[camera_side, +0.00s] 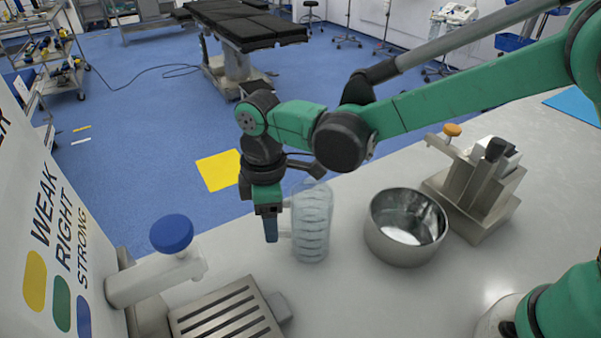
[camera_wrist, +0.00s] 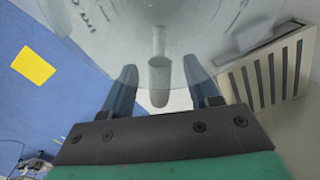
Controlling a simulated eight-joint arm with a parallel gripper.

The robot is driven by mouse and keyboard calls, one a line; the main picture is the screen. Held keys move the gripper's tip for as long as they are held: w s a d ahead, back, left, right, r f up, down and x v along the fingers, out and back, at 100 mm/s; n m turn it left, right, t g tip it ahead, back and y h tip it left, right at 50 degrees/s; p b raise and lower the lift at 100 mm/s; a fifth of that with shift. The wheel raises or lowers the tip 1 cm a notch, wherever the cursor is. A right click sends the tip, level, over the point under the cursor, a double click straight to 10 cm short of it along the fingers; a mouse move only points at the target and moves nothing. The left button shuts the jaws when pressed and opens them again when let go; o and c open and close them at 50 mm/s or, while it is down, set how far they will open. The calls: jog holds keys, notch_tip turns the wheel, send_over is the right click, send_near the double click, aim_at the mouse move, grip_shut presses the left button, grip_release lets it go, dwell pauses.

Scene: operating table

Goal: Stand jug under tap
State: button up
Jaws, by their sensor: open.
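The clear jug (camera_side: 312,228) stands upright on the pale counter, left of the steel bowl, with markings on its side. In the wrist view the jug (camera_wrist: 110,30) fills the top, and its handle (camera_wrist: 159,75) shows between my fingers. My gripper (camera_side: 271,238) points down at the jug's left side, open. In the wrist view my gripper (camera_wrist: 161,88) has its two fingers apart, one on each side of the handle; contact is not clear. The white tap (camera_side: 155,279) with a blue knob (camera_side: 171,234) is at the lower left, above a slotted drip tray (camera_side: 225,318).
A steel bowl (camera_side: 405,228) stands right of the jug. A metal device (camera_side: 475,190) with an orange knob stands behind it to the right. A labelled panel (camera_side: 45,220) rises at the left. The slotted tray also shows in the wrist view (camera_wrist: 268,78). Front counter is clear.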

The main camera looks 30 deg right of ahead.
grip_shut()
dwell(1.4)
